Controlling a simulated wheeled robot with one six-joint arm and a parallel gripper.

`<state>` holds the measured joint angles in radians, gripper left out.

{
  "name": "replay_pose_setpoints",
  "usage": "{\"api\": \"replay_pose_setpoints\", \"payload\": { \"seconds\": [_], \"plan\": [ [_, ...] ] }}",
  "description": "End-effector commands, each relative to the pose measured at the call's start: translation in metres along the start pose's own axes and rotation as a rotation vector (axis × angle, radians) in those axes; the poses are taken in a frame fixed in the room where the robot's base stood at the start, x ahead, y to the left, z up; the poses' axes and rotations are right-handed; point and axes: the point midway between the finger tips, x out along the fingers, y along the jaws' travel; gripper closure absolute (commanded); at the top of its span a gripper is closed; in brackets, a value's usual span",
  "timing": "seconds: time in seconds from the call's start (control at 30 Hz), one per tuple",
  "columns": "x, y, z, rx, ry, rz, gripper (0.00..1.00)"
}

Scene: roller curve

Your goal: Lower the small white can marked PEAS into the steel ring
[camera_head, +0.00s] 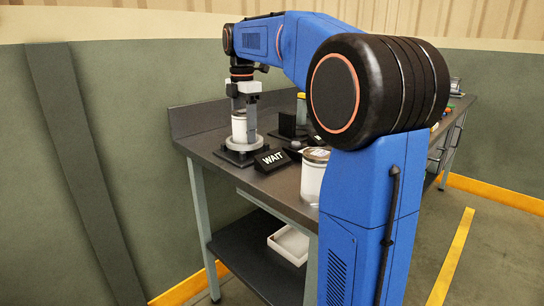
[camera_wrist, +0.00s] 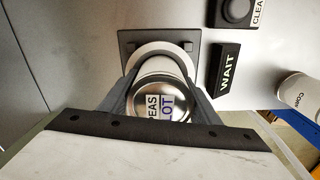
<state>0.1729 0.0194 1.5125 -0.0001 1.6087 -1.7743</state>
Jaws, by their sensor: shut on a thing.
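My gripper (camera_head: 243,97) is shut on the small white can (camera_head: 239,129), holding it upright at the left end of the bench. In the wrist view, my gripper's fingers (camera_wrist: 160,97) clasp both sides of the can, and its metal lid (camera_wrist: 173,106) reads PEAS and LOT. The steel ring (camera_head: 244,146) sits on a dark square plate at the can's lower end. In the wrist view the ring (camera_wrist: 137,62) shows as a pale curved rim past the can. I cannot tell whether the can's bottom is inside the ring or just above it.
A black WAIT sign (camera_head: 271,159) stands right beside the ring's plate. Another white can (camera_head: 313,176) stands near the bench's front edge. A dark block (camera_head: 288,122) is behind, and a button box (camera_wrist: 235,12) is near the sign. A white tray (camera_head: 289,244) lies on the lower shelf.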

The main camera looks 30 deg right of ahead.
Motion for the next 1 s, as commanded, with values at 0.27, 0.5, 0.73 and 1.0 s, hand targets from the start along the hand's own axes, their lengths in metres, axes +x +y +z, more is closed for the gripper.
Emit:
{"api": "replay_pose_setpoints", "payload": {
  "seconds": [0.27, 0.5, 0.73, 1.0],
  "plan": [
    [0.0014, -0.0004, -0.0001, 0.0, 0.001, -0.004, 0.78],
    [0.0016, -0.0006, -0.0001, 0.0, 0.001, -0.005, 0.22],
    [0.0019, -0.0001, 0.0, 0.0, 0.001, -0.004, 0.18],
    [0.0015, 0.0002, 0.0, 0.0, 0.001, -0.003, 0.01]
  ]
}}
